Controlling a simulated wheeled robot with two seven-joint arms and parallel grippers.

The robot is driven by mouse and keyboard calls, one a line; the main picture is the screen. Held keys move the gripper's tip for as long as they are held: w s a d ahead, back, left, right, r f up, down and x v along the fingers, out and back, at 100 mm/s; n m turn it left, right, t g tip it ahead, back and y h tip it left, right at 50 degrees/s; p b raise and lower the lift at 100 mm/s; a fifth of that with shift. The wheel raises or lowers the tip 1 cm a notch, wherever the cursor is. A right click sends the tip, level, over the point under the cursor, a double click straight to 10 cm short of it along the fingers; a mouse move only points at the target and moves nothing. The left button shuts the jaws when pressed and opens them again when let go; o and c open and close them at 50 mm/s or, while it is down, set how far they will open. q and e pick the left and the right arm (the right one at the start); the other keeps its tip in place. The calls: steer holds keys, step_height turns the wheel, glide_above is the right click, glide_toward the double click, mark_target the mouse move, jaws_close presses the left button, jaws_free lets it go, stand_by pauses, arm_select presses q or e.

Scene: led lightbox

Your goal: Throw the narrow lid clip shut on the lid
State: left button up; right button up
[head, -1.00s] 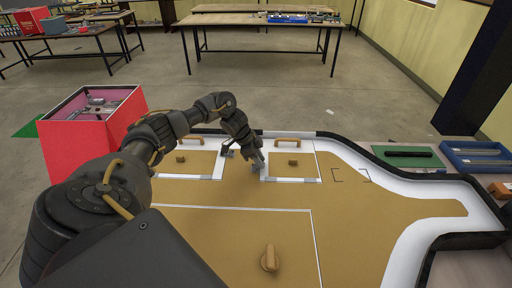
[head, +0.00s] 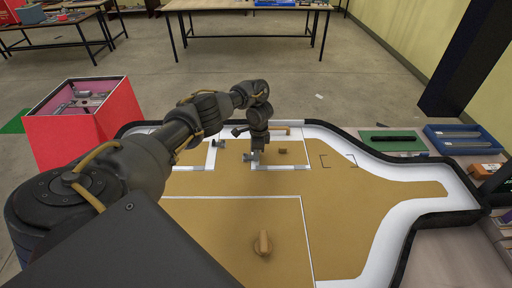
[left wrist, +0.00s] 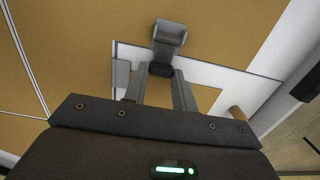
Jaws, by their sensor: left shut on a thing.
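The lid is a flat tan panel (head: 291,157) with white edges, set in the lightbox top. A small grey clip with a dark part (head: 254,160) is at the panel's left edge. My left gripper (head: 254,152) points down there and is shut on it. In the left wrist view, my left gripper's fingers (left wrist: 160,84) close around the clip's dark part, and its grey plate (left wrist: 170,33) sticks out beyond them. The fingers hide part of the clip, so I cannot tell whether it touches the lid. My right gripper is out of view.
Another dark clip (head: 217,143) stands just left. A wooden knob (head: 283,152) and a bar handle (head: 280,131) are on the right panel; another knob (head: 263,244) is nearer. A black rim (head: 405,257) borders the box. A red bin (head: 85,122) stands left, a blue tray (head: 460,139) right.

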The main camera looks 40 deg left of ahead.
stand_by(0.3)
arm_select(q)
steer(key=o, duration=1)
steer(key=shift+r, duration=0.1)
step_height(320, 180, up, 10)
steer(key=p, duration=0.6)
steer(key=shift+w+d+r, duration=0.2)
steer(key=shift+w+r, duration=0.05)
steer(key=shift+w, duration=0.05)
